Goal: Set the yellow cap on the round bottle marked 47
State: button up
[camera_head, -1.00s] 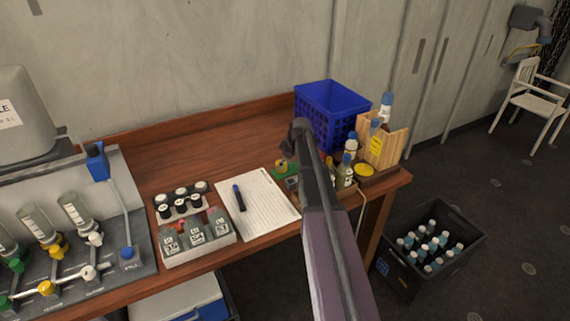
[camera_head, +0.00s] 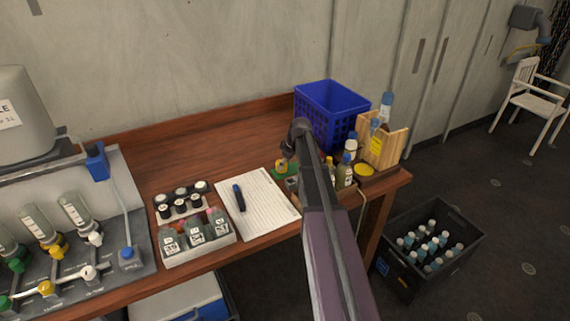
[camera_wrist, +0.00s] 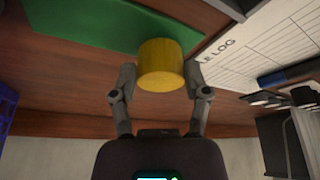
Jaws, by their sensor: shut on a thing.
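My gripper (camera_wrist: 161,82) is shut on the yellow cap (camera_wrist: 161,62), one finger on each side of it. In the head view the gripper (camera_head: 287,158) is at the green mat (camera_head: 285,171), with the cap (camera_head: 280,163) small beneath it. I cannot tell whether the cap touches the mat (camera_wrist: 100,22). Several labelled clear bottles stand in a white tray (camera_head: 203,253) at the front of the bench. The rightmost bottle (camera_head: 218,224) seems to read 47, but the print is too small to be sure. The bottles are outside the wrist view.
A paper log sheet (camera_head: 262,207) with a dark pen (camera_head: 238,198) lies between mat and tray. Dark-capped vials (camera_head: 181,196) stand behind the tray. A blue crate (camera_head: 330,110), several bottles and a wooden holder (camera_head: 390,148) crowd the right end. The bench's back middle is clear.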

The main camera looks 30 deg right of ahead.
jog(key=shift+f+b, duration=0.3)
dwell(0.4)
dwell(0.6)
jog(key=o, duration=1.1)
jog(key=shift+r, duration=0.15)
jog(key=shift+r+p, duration=3.65)
jog(key=shift+p, duration=0.15)
